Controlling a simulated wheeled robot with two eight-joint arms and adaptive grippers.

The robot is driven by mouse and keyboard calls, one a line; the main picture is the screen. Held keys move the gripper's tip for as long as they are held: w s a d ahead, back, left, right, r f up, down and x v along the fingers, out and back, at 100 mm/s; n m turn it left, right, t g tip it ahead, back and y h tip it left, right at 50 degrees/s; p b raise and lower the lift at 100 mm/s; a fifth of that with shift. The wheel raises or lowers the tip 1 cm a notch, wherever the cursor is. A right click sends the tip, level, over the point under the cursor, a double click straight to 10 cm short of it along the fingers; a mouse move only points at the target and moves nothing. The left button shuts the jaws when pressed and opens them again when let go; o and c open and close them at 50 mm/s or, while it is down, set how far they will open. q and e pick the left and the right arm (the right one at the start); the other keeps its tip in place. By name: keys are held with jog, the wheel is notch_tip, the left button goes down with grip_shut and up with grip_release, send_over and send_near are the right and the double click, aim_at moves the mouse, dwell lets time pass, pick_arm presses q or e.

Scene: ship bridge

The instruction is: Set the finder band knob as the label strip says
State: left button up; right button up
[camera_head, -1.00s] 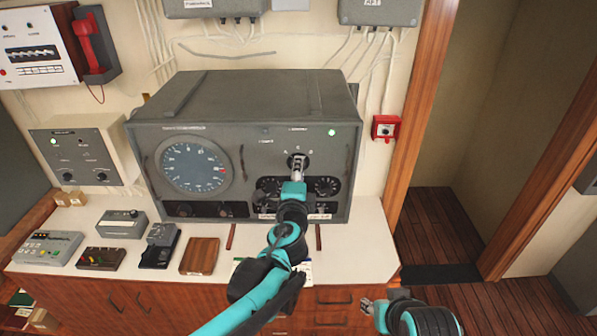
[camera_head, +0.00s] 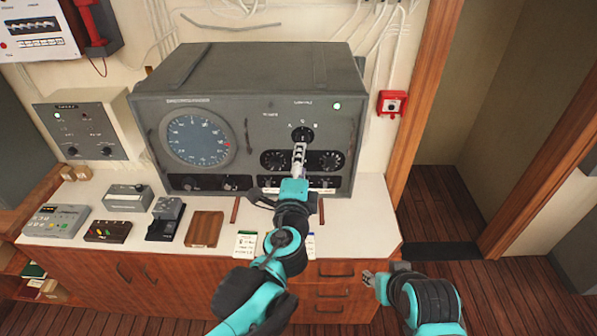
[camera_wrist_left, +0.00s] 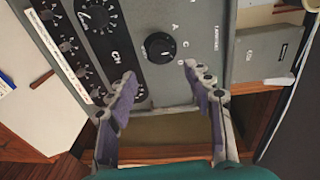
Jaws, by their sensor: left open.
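The finder band knob looks to be the round black knob (camera_head: 301,134) at the upper right of the grey receiver's front panel (camera_head: 250,135). In the left wrist view the knob (camera_wrist_left: 158,46) has letters beside it and a small light mark on it; its exact setting is hard to read. My left gripper (camera_head: 299,151) is open and empty just below the knob; in the wrist view its fingertips (camera_wrist_left: 159,73) are spread apart, short of the knob. A white label strip (camera_wrist_left: 76,69) runs along the panel's edge, its text unreadable. My right gripper (camera_head: 368,279) hangs low at the right, its fingers too small to judge.
Smaller dials (camera_head: 274,160) sit below the knob, and a large round blue dial (camera_head: 198,140) is at the left. Printed cards (camera_head: 245,243) lie on the white counter (camera_head: 355,222). Several small devices stand at left. A red box (camera_head: 392,103) is on the wall.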

pick_arm(q)
jog(key=shift+s+a+r, duration=0.1)
jog(key=shift+s+a, duration=0.05)
jog(key=shift+s, duration=1.8)
jog(key=s+a+f+n+g+y+b, duration=0.25)
jog(key=a+f+n+b, duration=0.45)
jog(key=f, duration=0.5)
jog(key=s+a+f+n+g+y+b, duration=0.2)
jog(key=s+a+f+n+g+b, duration=0.25)
jog(key=a+f+b, duration=0.5)
jog(key=s+f+n+g+h+b, duration=0.1)
jog(key=s+f+n+b, duration=0.2)
jog(key=f, duration=0.6)
jog(key=s+f+n+g+h+b, duration=0.2)
jog(key=s+f+n+b, duration=0.2)
jog(key=f, duration=0.5)
jog(key=shift+s+f, duration=0.2)
jog(key=shift+s, duration=0.7)
